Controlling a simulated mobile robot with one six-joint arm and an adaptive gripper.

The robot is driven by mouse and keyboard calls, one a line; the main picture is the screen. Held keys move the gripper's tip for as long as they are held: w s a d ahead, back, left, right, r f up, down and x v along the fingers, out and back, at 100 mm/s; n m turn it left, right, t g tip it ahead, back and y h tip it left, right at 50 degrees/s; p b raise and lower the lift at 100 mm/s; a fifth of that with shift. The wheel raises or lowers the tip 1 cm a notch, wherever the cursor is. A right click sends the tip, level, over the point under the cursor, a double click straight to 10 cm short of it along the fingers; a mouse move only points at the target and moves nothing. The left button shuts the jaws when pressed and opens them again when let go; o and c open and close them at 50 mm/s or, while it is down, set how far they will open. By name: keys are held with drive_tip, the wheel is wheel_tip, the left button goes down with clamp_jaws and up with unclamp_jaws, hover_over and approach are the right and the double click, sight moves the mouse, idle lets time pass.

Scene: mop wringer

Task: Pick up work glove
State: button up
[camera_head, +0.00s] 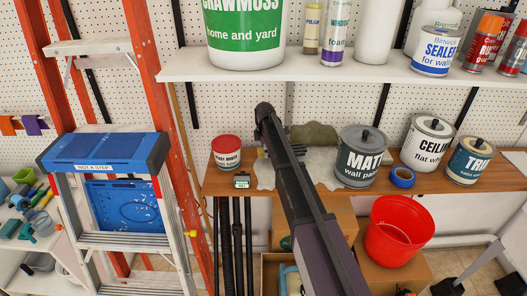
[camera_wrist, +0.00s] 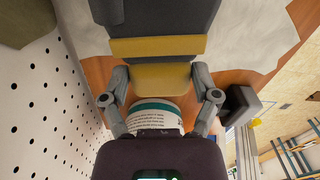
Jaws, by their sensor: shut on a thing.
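The work glove (camera_wrist: 160,47), dark grey with yellow bands, lies between the fingers of my gripper (camera_wrist: 160,80) in the wrist view. My gripper is shut on its yellow end, one finger on each side. The glove's far end runs out of the top of the wrist view. In the head view my arm hides most of my gripper and the glove, above the wooden shelf (camera_head: 338,201). I cannot tell whether the glove still touches what is under it.
A pale cloth (camera_head: 265,176) lies under my arm. A red-lidded tub (camera_head: 226,155), an olive lump (camera_head: 314,137) and a grey paint can (camera_head: 361,157) stand close by. A white upper shelf (camera_head: 300,75) overhangs. A stepladder (camera_head: 115,150) is left; a red bucket (camera_head: 397,230) is lower right.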

drive_tip(key=shift+r+p, duration=2.55)
drive_tip(key=shift+r, duration=0.35)
wheel_tip(320, 180, down, 4)
drive_tip(key=b, duration=0.4)
drive_tip(key=shift+f, duration=0.1)
drive_tip(key=shift+s, duration=0.15)
